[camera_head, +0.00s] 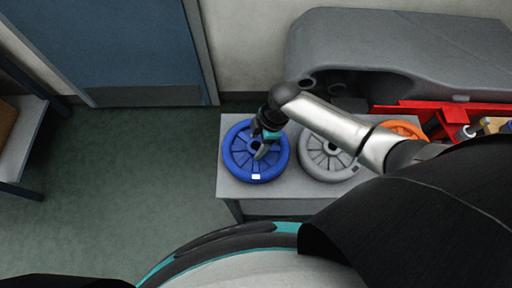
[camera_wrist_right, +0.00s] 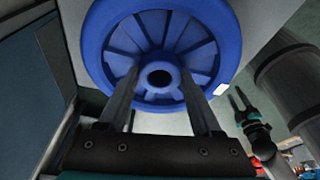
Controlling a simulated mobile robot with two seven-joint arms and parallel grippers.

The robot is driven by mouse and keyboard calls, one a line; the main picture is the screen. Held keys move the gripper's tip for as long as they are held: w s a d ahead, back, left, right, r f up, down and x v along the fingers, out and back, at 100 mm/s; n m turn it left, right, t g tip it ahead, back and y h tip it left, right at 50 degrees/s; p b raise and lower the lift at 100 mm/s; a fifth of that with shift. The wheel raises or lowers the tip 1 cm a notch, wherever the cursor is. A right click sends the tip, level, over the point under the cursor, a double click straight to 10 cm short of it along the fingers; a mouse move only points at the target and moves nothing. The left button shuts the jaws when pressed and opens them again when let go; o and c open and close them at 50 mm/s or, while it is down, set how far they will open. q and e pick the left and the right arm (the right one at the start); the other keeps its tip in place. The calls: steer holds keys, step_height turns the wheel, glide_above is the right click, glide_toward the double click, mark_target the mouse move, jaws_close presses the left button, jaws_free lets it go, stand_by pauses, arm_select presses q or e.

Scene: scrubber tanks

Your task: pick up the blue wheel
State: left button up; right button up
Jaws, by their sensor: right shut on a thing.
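The blue wheel (camera_head: 238,163) lies face up at the left end of a grey table in the head view. It has a dark centre hole, ribs and a small white label. In the right wrist view the wheel (camera_wrist_right: 115,25) fills the upper middle. My right gripper (camera_head: 261,150) reaches it from the right, its fingers (camera_wrist_right: 158,85) on either side of the hub hole, shut on the hub part. I cannot tell whether the wheel is raised off the table. My left gripper (camera_wrist_right: 240,98) shows small at the right of the wrist view, its two fingers apart and empty.
A grey wheel (camera_head: 315,160) lies beside the blue one on the table (camera_head: 232,186). An orange wheel (camera_head: 402,128) and a red tool holder (camera_head: 420,108) are further right. A big grey tank (camera_head: 400,40) stands behind. Green floor (camera_head: 150,160) is clear at left.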

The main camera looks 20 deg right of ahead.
jaws_close()
steer(key=shift+w+r, duration=0.1)
steer(key=shift+r, duration=0.1)
stand_by(0.3)
